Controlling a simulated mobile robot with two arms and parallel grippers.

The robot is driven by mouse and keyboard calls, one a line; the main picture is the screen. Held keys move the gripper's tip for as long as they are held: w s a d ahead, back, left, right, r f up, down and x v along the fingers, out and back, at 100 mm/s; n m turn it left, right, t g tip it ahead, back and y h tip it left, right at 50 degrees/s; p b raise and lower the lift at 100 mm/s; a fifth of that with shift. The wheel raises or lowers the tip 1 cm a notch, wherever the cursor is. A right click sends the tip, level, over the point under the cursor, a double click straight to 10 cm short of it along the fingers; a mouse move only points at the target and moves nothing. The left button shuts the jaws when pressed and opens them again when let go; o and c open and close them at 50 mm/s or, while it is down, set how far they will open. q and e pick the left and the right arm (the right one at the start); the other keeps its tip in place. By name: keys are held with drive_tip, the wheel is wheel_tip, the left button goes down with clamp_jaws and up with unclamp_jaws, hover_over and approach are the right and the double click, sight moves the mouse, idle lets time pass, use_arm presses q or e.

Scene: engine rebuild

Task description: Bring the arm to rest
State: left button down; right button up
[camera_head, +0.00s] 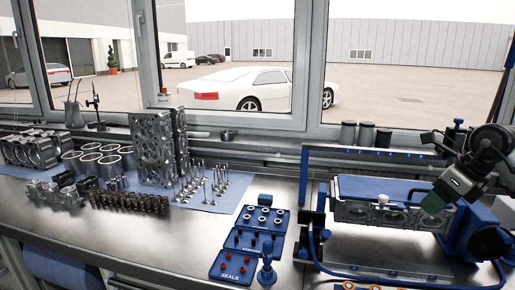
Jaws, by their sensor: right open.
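My right gripper (431,170) comes in from the right edge, dark with green fingertip pads. Its jaws are open with nothing seen between them. It is in front of and above the right end of a metal cylinder head (375,214), which sits in a blue fixture (365,188). The lower finger overlaps the right end of the head in the picture; I cannot tell whether it touches. My left gripper is not in view.
A blue seals tray (232,265) stands left of the fixture. Several valves (205,185), springs (128,201) and an upright head (152,150) occupy a mat to the left. Cylindrical cans (366,134) stand behind. The front left bench (130,240) is clear.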

drive_tip(key=s+a+f+m+t+y, duration=0.1)
drive_tip(key=a+f+m+t+y, duration=0.2)
drive_tip(key=a+y, duration=0.8)
drive_tip(key=s+a+f+m+t+y, duration=0.1)
drive_tip(key=a+f+m+t+y, duration=0.2)
drive_tip(key=a, duration=1.4)
drive_tip(key=s+d+f+m+t+h, duration=0.3)
drive_tip(key=d+f+m+h, duration=0.35)
drive_tip(key=m, duration=0.75)
drive_tip(key=s+d+f+m+t+h, duration=0.35)
drive_tip(key=f+m+h, duration=0.35)
drive_tip(key=m+h, duration=0.5)
drive_tip(key=s+f+m+g+y, duration=0.1)
drive_tip(key=s+f+m+g, duration=0.45)
drive_tip(key=s, duration=0.65)
drive_tip(key=s+f+m+g+y, duration=0.1)
drive_tip(key=s+f+m+g, duration=0.2)
drive_tip(key=s+f+g, duration=0.7)
wheel_tip(320, 180, down, 26)
drive_tip(key=s+r+t, duration=0.1)
drive_tip(key=s, duration=0.2)
drive_tip(key=s+d+f+g, duration=0.1)
drive_tip(key=s+d+f, duration=0.1)
drive_tip(key=s+f, duration=1.3)
drive_tip(key=shift+s+d+f, duration=0.25)
drive_tip(key=shift+d+f, duration=0.05)
drive_tip(key=shift+c, duration=0.5)
